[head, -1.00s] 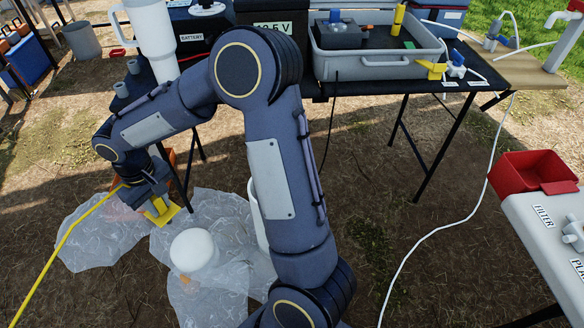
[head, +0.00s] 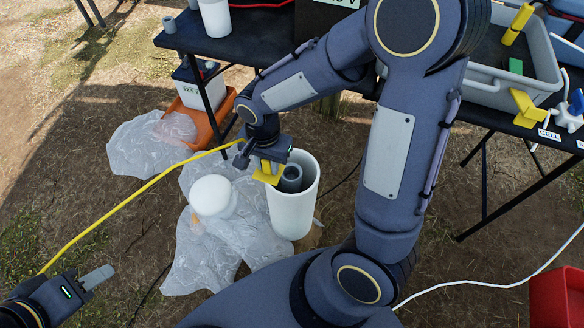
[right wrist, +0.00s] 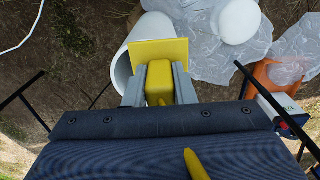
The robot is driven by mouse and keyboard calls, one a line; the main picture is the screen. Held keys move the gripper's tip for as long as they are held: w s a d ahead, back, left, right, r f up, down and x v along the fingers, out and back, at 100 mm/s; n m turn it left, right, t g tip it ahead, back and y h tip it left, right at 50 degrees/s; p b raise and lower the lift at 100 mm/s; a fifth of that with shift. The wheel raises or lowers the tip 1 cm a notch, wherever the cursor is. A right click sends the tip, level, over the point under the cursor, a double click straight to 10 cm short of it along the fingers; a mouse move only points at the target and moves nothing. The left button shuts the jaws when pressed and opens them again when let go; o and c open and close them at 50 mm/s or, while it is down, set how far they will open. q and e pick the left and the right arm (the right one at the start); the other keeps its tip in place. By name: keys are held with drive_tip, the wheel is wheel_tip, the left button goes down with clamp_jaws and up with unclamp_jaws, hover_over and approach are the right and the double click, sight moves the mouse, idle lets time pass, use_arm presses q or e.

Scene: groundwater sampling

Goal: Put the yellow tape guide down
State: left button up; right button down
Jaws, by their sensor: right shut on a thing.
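My right gripper (head: 265,163) is shut on the yellow tape guide (head: 268,173). It holds the guide at the left rim of an upright white casing (head: 292,210), which has a grey pipe (head: 291,178) inside. Whether the guide touches the rim is unclear. In the right wrist view, the guide (right wrist: 158,52) shows a flat plate and a block between the fingers, partly over the white casing (right wrist: 122,70). A yellow tape (head: 140,190) runs from the right wrist down towards my left gripper (head: 85,285). The left gripper's jaw opening is not clear.
A white round-topped object (head: 211,195) stands on crumpled clear sheeting (head: 185,270), left of the casing. An orange tray (head: 225,105) holds a battery-like box behind. The black table (head: 240,45) and grey bin (head: 545,85) lie beyond my right arm.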

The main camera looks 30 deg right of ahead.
drive_tip(key=w+d+f+b, duration=0.1)
drive_tip(key=d+f, duration=0.1)
drive_tip(key=f, duration=0.1)
drive_tip(key=w+d+f+b, duration=0.1)
drive_tip(key=d+f, duration=0.2)
drive_tip(key=f, duration=0.1)
drive_tip(key=w+d+f+b, duration=0.1)
drive_tip(key=d+f+b, duration=0.1)
drive_tip(key=d+f, duration=0.1)
drive_tip(key=shift+d+f, duration=0.1)
drive_tip(key=shift+f, duration=0.3)
drive_tip(key=shift+r, duration=0.1)
drive_tip(key=c, duration=1.6)
unclamp_jaws()
drive_tip(key=shift+f, duration=0.2)
drive_tip(key=shift+c, duration=0.2)
drive_tip(key=o, duration=0.4)
drive_tip(key=shift+o, duration=0.2)
drive_tip(key=shift+r, duration=0.1)
